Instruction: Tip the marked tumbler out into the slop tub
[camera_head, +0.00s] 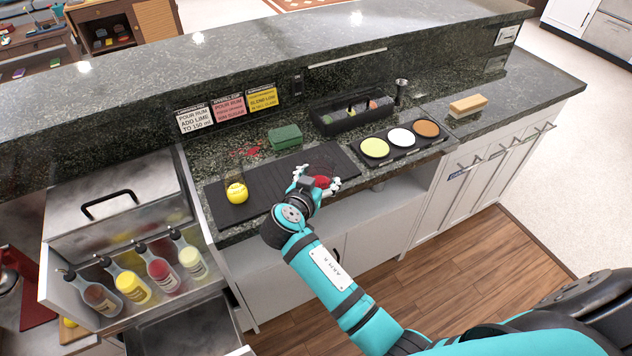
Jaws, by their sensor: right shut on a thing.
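My right gripper (318,184) is over the right part of the dark bar mat (275,184), shut on a clear tumbler with something red in its bottom (322,182). The fingers cover much of this tumbler, and I cannot make out a mark on it. A second clear glass with yellow in its bottom (236,192) stands on the mat's left end. A dark open bin (190,325) sits low at the left, below the bottles; I cannot tell whether it is the slop tub. My left gripper is not in view.
Several bottles (132,286) stand in a rail at the left, beside a lidded steel chest (110,205). Behind the mat are a green cloth (285,137), a red spill (245,152) and a black caddy (350,117). A tray of coloured discs (401,145) lies right of the mat.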

